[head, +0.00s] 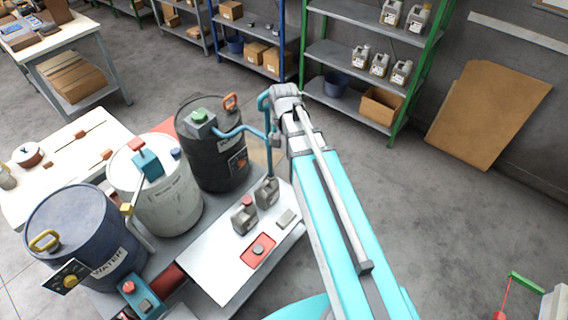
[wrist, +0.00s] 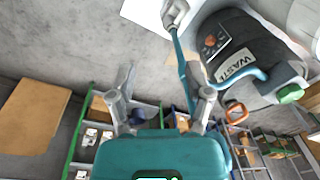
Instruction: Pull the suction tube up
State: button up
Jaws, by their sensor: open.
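The teal suction tube (head: 268,158) stands upright, its lower end at a grey canister (head: 267,192) on the white-topped bench. A teal hose (head: 235,131) links it to the pump box (head: 201,124) with a green cap on the black waste drum (head: 222,160). In the wrist view the tube (wrist: 180,50) runs from the canister (wrist: 174,12) to beside the right finger, apparently between the fingers; contact cannot be told. My gripper (wrist: 163,85) is open. In the head view it is mostly hidden by my arm.
A white drum (head: 165,200) and a blue water drum (head: 85,235) stand left of the waste drum. A second canister (head: 244,215) with a red cap stands close by.

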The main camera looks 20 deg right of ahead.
jog(key=shift+n, duration=0.9)
jog(key=shift+s+f+b, duration=1.65)
jog(key=shift+s+f, duration=0.35)
jog(key=shift+s, duration=0.2)
jog(key=shift+w, duration=0.1)
jog(key=c, duration=0.5)
jog(key=shift+w+a+r+m+y, duration=0.1)
jog(key=shift+w+r+m+y, duration=0.2)
jog(key=shift+m, duration=0.4)
grip_shut()
jog(key=w+d+r+m+t+y+p, duration=0.1)
jog(key=w+d+r+m+t+y, duration=0.2)
jog(key=m, duration=0.9)
jog(key=w+d+r+m+t+y+p, duration=0.2)
jog(key=w+r+m+t, duration=0.4)
jog(key=w+m, duration=0.5)
jog(key=shift+d+r+m+y, duration=0.55)
jog(key=shift+r+m, duration=0.45)
jog(key=shift+r, duration=0.4)
